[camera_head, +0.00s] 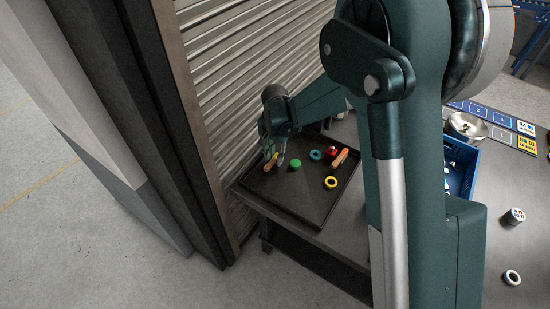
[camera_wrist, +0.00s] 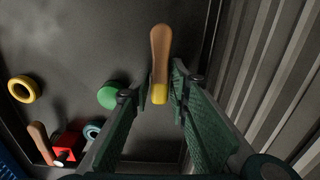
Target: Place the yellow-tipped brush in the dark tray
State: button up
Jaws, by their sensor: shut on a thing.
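The yellow-tipped brush (camera_wrist: 161,55) has a tan wooden handle and a yellow end. In the wrist view its yellow end is between the fingers of my gripper (camera_wrist: 153,88), which is shut on it. In the head view the brush (camera_head: 270,162) shows small beneath my gripper (camera_head: 277,155), over the left part of the dark tray (camera_head: 295,207). The tray floor also fills much of the wrist view (camera_wrist: 90,40). I cannot tell whether the brush touches the tray floor.
In the tray are a green round piece (camera_head: 295,164), a teal ring (camera_head: 315,155), a red block (camera_head: 331,151), a yellow ring (camera_head: 331,182) and an orange-handled thing (camera_head: 341,158). A ribbed shutter (camera_head: 225,75) stands close behind. A blue crate (camera_head: 463,170) and metal bowl (camera_head: 466,126) are right.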

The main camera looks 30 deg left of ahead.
aim_at(275, 157)
jog(key=shift+f, duration=0.15)
jog(key=o, duration=0.9)
notch_tip(275, 157, up, 12)
jog(key=shift+r+p, duration=0.2)
jog(key=shift+p, duration=0.45)
dwell(0.5)
